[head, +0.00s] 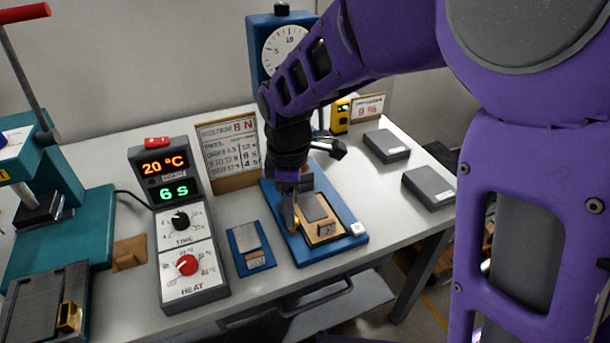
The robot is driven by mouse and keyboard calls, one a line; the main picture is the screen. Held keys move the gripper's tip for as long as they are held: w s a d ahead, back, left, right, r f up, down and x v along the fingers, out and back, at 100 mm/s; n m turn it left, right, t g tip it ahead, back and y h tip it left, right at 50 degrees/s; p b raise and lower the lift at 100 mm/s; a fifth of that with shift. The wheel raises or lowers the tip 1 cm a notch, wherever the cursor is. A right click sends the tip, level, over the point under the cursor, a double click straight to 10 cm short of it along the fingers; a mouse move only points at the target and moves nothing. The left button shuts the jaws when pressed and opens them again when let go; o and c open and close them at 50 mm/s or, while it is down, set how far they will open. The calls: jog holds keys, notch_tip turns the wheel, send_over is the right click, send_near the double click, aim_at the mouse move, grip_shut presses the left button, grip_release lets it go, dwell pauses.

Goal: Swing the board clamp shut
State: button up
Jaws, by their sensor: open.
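A blue base (343,218) of the dial stand holds a tan board (322,238) with a grey strip (314,207) on top and a small tan block at its front end. A brass-coloured piece (296,224) shows at the left edge of the board; it looks like part of the board clamp, but my gripper partly covers it. My gripper (290,216) points down at the left side of the board, close to this brass piece. It is open and I see nothing held. Whether it touches the clamp I cannot tell.
A dial gauge (284,47) stands behind, partly hidden by my arm. A grey control box (193,262) reads 20 °C and 6 s. A blue plate (262,262) lies left of the base. Two dark blocks (387,145) (428,187) lie right. A teal press (62,200) stands left.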

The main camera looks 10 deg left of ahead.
jog(key=shift+w+f, duration=0.1)
jog(key=shift+f, duration=1.7)
grip_shut()
